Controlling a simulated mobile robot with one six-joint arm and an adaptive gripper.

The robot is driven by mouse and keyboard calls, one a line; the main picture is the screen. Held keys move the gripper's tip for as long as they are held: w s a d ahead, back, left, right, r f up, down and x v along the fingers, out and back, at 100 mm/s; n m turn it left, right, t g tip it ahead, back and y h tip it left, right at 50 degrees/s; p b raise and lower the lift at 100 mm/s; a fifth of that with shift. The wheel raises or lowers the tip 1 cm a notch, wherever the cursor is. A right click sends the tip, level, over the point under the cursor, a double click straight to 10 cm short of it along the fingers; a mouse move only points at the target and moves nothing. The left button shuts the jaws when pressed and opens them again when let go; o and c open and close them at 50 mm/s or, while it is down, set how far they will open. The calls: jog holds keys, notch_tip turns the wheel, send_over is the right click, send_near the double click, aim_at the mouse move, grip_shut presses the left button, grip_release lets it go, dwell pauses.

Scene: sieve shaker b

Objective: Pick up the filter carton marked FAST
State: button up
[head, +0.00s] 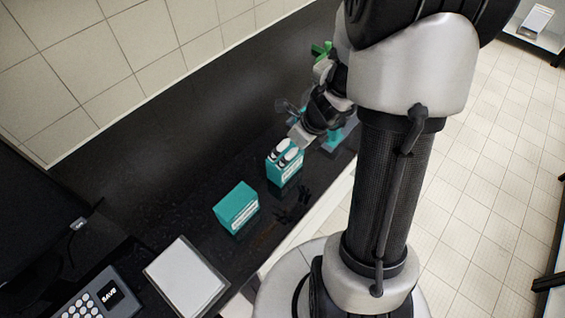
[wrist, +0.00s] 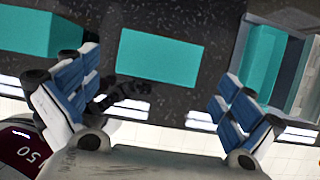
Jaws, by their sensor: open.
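In the head view one is nearer the camera (head: 236,207), one is in the middle (head: 285,168), and one is partly hidden behind my gripper (head: 340,136). No label is readable, so I cannot tell which is marked FAST. My gripper (wrist: 157,78) is open and empty, its blue-padded fingers spread. The middle carton (wrist: 160,58) shows between them in the wrist view, with the head view placing the fingers over or close by it. The left carton (wrist: 38,32) and right carton (wrist: 262,60) lie outside the fingers.
A pale slab (head: 186,278) and a keypad device with a SAVE display (head: 95,298) lie at the lower left. A tiled wall (head: 100,60) backs the counter. A green item (head: 322,50) shows beyond my arm.

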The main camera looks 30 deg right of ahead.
jog(key=b+x, duration=0.5)
jog(key=x, duration=0.5)
jog(key=shift+w+f+b, duration=0.15)
jog(key=shift+f+b, duration=0.15)
jog(key=shift+b, duration=0.05)
jog(key=shift+r, duration=0.1)
jog(key=c, duration=0.9)
jog(key=shift+r, duration=0.1)
